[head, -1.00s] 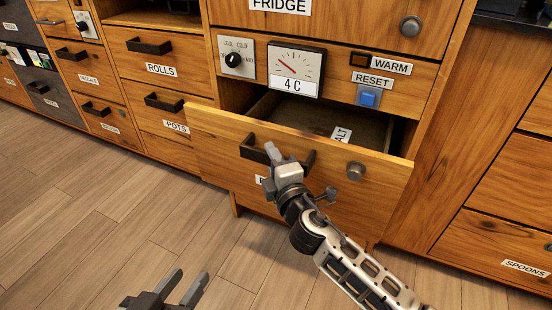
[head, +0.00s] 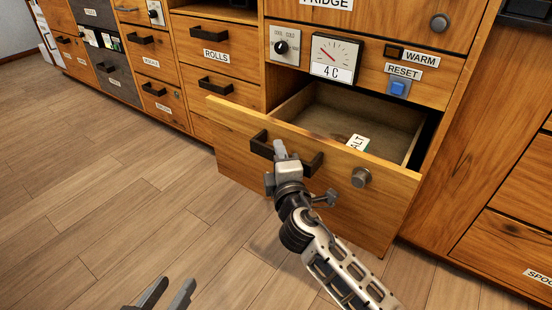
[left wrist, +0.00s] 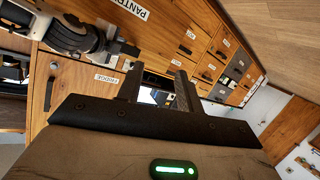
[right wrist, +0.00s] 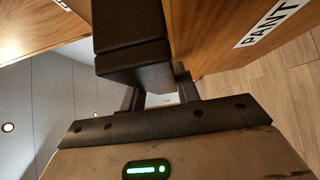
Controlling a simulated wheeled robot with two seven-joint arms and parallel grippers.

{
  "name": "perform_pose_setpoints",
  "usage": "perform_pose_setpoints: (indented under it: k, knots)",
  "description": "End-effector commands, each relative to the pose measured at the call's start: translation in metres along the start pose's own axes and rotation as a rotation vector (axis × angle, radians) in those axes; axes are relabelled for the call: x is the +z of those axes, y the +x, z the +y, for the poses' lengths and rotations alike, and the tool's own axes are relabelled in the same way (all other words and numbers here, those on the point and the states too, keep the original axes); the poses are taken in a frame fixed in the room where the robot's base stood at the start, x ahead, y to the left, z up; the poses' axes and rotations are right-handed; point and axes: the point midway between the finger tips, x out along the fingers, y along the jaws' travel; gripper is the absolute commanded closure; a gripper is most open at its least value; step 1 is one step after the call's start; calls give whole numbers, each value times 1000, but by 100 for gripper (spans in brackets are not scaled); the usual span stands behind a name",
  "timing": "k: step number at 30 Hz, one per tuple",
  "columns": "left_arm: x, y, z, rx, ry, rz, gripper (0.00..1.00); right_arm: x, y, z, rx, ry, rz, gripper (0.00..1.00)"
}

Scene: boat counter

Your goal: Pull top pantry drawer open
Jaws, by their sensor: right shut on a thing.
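The pantry drawer (head: 320,190) is a wooden drawer with a black bar handle (head: 261,148) and a round grey knob (head: 361,178). It is pulled well out of the cabinet, and its inside shows. Its label, starting "PANT" (right wrist: 275,22), shows in the right wrist view. My right gripper (head: 283,158) is shut on the handle near its middle. The handle also shows between the fingers in the right wrist view (right wrist: 135,60). My left gripper (head: 172,290) is open and empty, low over the floor to the left of the drawer.
A small labelled item (head: 357,143) lies in the drawer. Above it are a gauge (head: 335,57), a cool/cold dial (head: 281,47) and a blue reset button (head: 398,87). Closed drawers stand to the left, with one marked ROLLS (head: 215,55). The wood floor (head: 90,200) is clear.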

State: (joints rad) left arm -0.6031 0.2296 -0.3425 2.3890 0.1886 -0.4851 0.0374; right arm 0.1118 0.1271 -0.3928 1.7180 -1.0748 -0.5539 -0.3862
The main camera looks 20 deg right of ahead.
Motion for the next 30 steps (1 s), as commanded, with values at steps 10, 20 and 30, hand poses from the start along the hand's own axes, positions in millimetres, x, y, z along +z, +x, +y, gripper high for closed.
perform_pose_setpoints:
  k: [10, 20, 30]
  knots:
    - [-1, 1, 0, 1, 1, 1, 64, 2, 0, -1, -2, -2, -7, 63]
    - [-1, 1, 0, 1, 2, 0, 64, 0, 1, 0, -1, -1, -4, 46]
    - [12, 1, -13, -58, 4, -168, 64, -4, -1, 47, 0, 0, 2, 46]
